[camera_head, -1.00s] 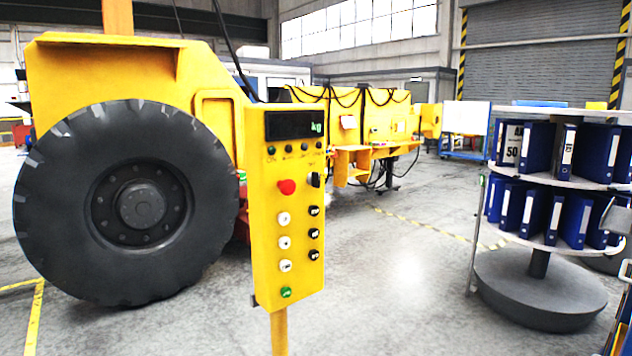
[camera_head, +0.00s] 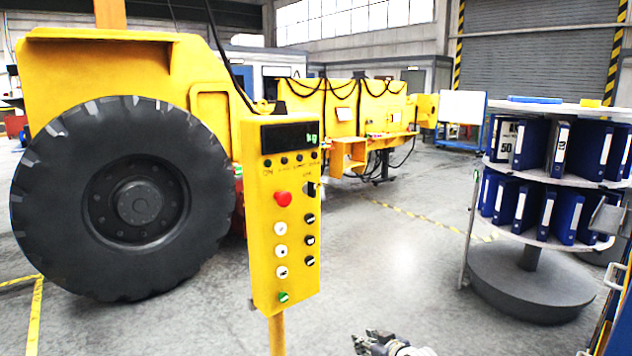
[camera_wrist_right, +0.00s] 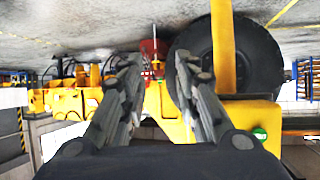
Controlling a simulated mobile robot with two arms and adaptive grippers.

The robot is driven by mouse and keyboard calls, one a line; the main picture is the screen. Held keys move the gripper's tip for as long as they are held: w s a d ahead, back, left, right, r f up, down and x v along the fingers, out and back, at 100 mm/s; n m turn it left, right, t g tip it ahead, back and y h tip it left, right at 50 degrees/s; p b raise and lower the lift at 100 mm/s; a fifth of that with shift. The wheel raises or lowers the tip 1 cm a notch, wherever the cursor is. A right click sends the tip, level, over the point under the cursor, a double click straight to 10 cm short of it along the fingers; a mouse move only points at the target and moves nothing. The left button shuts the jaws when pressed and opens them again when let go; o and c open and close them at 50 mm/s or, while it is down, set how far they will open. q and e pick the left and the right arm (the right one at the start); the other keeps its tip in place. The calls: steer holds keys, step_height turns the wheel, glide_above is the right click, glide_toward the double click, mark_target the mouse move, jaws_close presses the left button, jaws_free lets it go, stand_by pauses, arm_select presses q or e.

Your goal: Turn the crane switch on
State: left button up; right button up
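The yellow control box (camera_head: 262,225) stands on a post in front of me in the head view. A black rotary switch (camera_head: 312,190) sits at its upper right, beside a red mushroom button (camera_head: 283,199). White, black and green buttons lie below. My right gripper (camera_head: 366,340) shows at the bottom edge, below and right of the box and apart from it. In the right wrist view, which looks upside down, my right gripper (camera_wrist_right: 157,62) has its fingers spread with nothing between them. The yellow post (camera_wrist_right: 222,45) and green button (camera_wrist_right: 260,134) show there. My left gripper is not in view.
A large wheel (camera_head: 60,200) of a yellow machine stands behind the box on the left. A round shelf rack (camera_head: 530,280) with blue binders stands on the right. The floor between box and rack is clear.

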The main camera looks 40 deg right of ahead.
steer(key=w+r+t+p, duration=0.1)
steer(key=w+r+t, duration=0.1)
steer(key=r, duration=0.8)
steer(key=w+r+t, duration=0.1)
steer(key=w+r, duration=0.2)
steer(key=r, duration=0.8)
steer(key=n+t+y+p, duration=0.3)
glide_toward(315, 189)
steer(key=w+p, duration=0.2)
steer(key=w, duration=0.5)
steer(key=shift+w, duration=0.4)
steer(key=shift+w+f+p, duration=0.15)
steer(key=shift+w+p, duration=0.25)
steer(key=shift+w, duration=0.5)
steer(key=shift+c, duration=0.3)
jaws_close()
